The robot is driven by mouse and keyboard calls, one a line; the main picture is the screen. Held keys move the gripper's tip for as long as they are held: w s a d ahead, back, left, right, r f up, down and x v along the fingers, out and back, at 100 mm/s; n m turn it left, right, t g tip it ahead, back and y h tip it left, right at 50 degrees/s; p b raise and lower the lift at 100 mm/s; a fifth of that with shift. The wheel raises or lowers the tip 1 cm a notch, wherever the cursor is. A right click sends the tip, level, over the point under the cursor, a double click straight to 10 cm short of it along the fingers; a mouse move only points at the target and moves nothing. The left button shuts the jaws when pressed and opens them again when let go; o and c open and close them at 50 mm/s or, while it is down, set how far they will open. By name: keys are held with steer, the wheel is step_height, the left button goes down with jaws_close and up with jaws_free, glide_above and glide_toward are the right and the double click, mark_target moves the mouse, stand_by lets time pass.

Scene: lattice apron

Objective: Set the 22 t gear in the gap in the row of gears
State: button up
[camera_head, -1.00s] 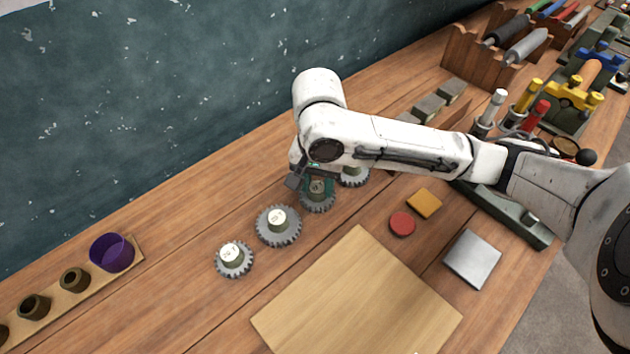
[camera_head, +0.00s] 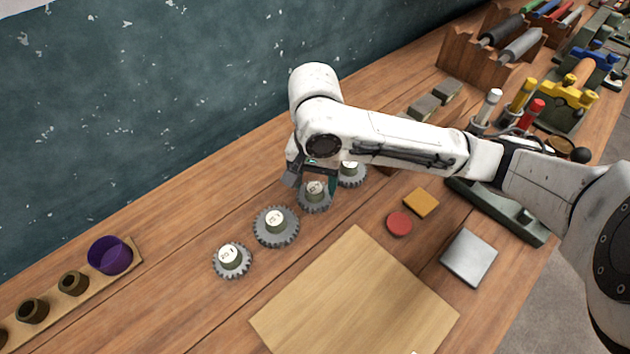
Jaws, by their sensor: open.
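Several dark grey toothed gears with pale labelled hubs form a slanting row on the wooden bench. The nearest gear (camera_head: 232,262) is small, and a larger gear (camera_head: 275,228) follows it. A third gear (camera_head: 315,199) sits in line beneath my gripper, and a fourth gear (camera_head: 351,175) is just beyond it, partly behind my arm. The labels are too small to read, so I cannot tell which is the 22 t gear. My gripper (camera_head: 312,183) is open, its fingers on either side of the third gear's hub. Whether neighbouring teeth mesh is unclear.
A pale wooden board (camera_head: 355,300), a red disc (camera_head: 399,224), an orange block (camera_head: 421,202) and a metal plate (camera_head: 469,257) lie right of the row. A purple cup (camera_head: 110,255) stands on a strip at left. The dark wall (camera_head: 150,110) runs behind.

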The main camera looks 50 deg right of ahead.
mark_target(315, 188)
step_height(315, 188, up, 11)
steer(key=p, duration=0.2)
